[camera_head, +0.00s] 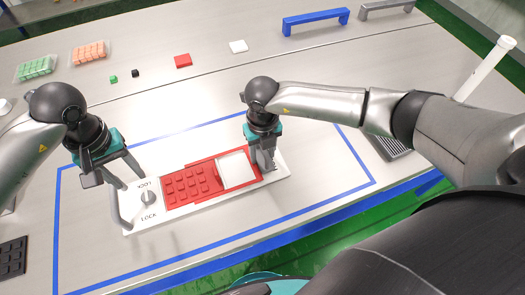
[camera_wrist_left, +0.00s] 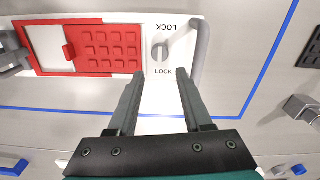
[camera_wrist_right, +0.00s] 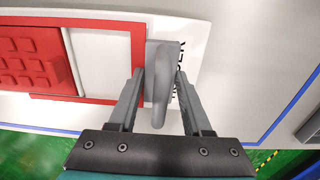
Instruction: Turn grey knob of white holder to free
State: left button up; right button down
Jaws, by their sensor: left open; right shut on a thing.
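The white holder (camera_head: 133,226) lies inside the blue outline, with a red grid plate (camera_head: 187,187) and a red frame around a white panel (camera_head: 238,169). My right gripper (camera_wrist_right: 160,74) is shut on a grey handle (camera_wrist_right: 160,100) at the holder's other end, partly covering a label.
Another grey handle (camera_wrist_left: 201,52) stands beside the knob at the holder's end. A dark grid tray (camera_head: 12,258) lies at the left. The table in front of the holder is clear.

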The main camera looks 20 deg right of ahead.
aim_at(147, 196)
pick_arm(q)
jog(key=shift+o, duration=0.3)
dwell(0.5)
jog(key=s+a+r+n+t+h, duration=0.1)
jog(key=s+a+n+t+h, duration=0.1)
jog(key=n, duration=1.1)
jog(key=s+a+n+t+h, duration=0.1)
jog(key=s+a+n, duration=0.1)
jog(key=n, duration=1)
jog(key=shift+n, duration=0.3)
jog(key=x, duration=1.2)
jog(key=shift+w+d+r, duration=0.1)
jog(key=shift+w+d, duration=0.15)
grip_shut()
